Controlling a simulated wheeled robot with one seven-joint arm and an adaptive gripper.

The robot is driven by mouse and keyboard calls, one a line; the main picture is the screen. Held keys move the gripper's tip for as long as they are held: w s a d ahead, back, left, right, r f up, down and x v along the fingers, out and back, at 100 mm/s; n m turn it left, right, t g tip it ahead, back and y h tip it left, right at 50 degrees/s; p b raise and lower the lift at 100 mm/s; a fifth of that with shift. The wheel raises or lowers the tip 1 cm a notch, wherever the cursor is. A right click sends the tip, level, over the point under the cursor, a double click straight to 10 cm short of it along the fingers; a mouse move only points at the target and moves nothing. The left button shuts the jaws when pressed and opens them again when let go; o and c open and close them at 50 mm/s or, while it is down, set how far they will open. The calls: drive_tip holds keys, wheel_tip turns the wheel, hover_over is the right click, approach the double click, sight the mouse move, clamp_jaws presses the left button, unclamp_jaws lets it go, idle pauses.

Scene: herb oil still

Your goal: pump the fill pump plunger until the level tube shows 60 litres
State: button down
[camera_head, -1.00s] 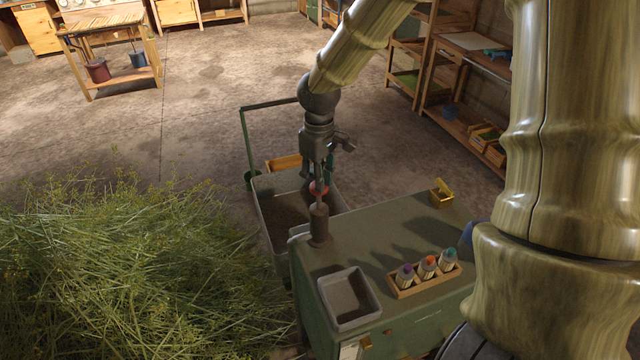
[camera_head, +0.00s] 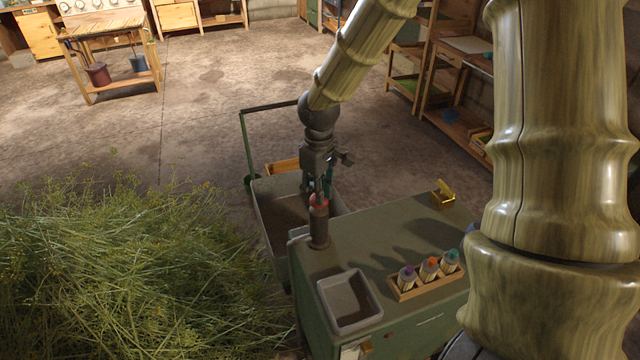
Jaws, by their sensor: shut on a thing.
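The fill pump (camera_head: 319,228) is a dark upright cylinder at the back left corner of the green cabinet top. The level tube cannot be made out in this view.
The green cabinet (camera_head: 400,240) carries a grey tray (camera_head: 349,300), a wooden rack (camera_head: 428,284) with three bottles, and a brass piece (camera_head: 443,193). A cart (camera_head: 270,225) stands behind the pump. A herb heap (camera_head: 130,270) fills the left. Open floor (camera_head: 200,110) lies beyond.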

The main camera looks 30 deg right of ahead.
wheel_tip(320, 180, up, 12)
drive_tip(key=p, duration=1)
drive_tip(key=shift+p, duration=0.4)
drive_tip(key=shift+r, duration=0.1)
idle(0.4)
